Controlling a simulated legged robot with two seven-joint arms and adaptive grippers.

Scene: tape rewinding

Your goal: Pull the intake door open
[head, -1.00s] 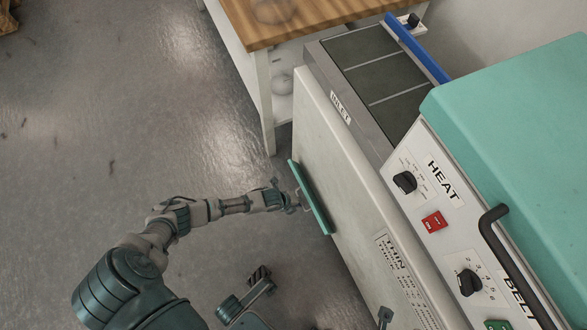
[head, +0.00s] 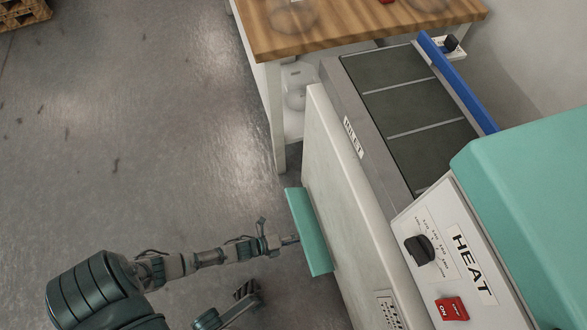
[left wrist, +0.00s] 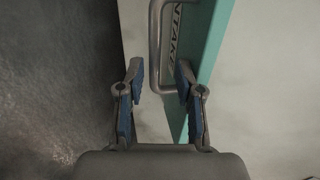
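The intake door (head: 309,232) is a teal panel on the near side of the pale machine in the head view. It stands out at an angle from the machine's side. In the left wrist view the door (left wrist: 213,42) shows a partly hidden label and a bent metal handle (left wrist: 155,45). My left gripper (head: 280,241) is at the door's outer face. In the left wrist view its fingers (left wrist: 161,82) are spread, with the handle's lower end between or just beyond the fingertips. Contact cannot be told.
The machine's top has a dark belt inlet (head: 400,100) with a blue bar (head: 457,82). A control panel with a heat knob (head: 419,249) and red switch (head: 451,309) is at right. A wooden table (head: 350,25) stands behind.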

